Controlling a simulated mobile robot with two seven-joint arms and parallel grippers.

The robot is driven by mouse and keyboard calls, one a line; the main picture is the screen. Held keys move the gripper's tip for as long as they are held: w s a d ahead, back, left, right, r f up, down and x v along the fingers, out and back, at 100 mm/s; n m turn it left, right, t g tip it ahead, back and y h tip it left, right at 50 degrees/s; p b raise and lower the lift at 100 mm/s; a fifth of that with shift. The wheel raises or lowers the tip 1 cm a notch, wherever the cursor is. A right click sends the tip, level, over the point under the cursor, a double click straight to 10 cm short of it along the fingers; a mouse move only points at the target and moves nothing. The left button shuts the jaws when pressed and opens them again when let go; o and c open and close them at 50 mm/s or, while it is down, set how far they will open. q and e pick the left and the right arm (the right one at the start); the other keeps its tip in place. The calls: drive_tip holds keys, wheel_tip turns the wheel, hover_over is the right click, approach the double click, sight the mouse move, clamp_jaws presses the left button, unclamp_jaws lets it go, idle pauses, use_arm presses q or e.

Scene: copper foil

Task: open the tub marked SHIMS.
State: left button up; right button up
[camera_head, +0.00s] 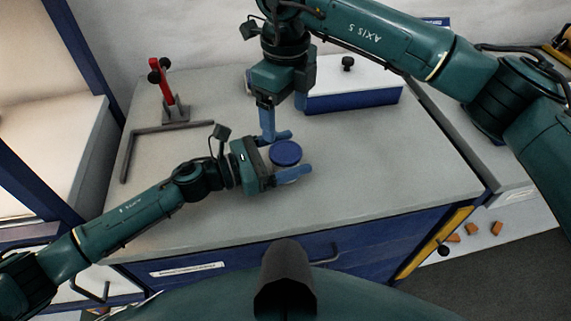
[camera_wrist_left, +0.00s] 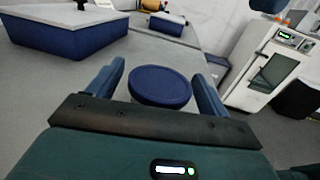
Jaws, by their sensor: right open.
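A small round tub with a blue lid (camera_head: 286,152) stands on the grey worktop; the lid also shows in the left wrist view (camera_wrist_left: 160,86). The lid is on, and no marking on the tub is readable. My left gripper (camera_head: 290,156) has one finger on each side of the tub's body, close against it, below the lid; its fingers also show in the left wrist view (camera_wrist_left: 160,88). My right gripper (camera_head: 284,124) points down, open and empty, just behind and above the tub. Part of the tub's side is hidden by the left finger.
A blue bin with a white top and black knob (camera_head: 352,98) stands at the back right. The worktop (camera_head: 380,160) right of the tub is clear.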

use_arm(q)
drive_tip(key=c, duration=1.2)
drive_tip(key=o, duration=1.4)
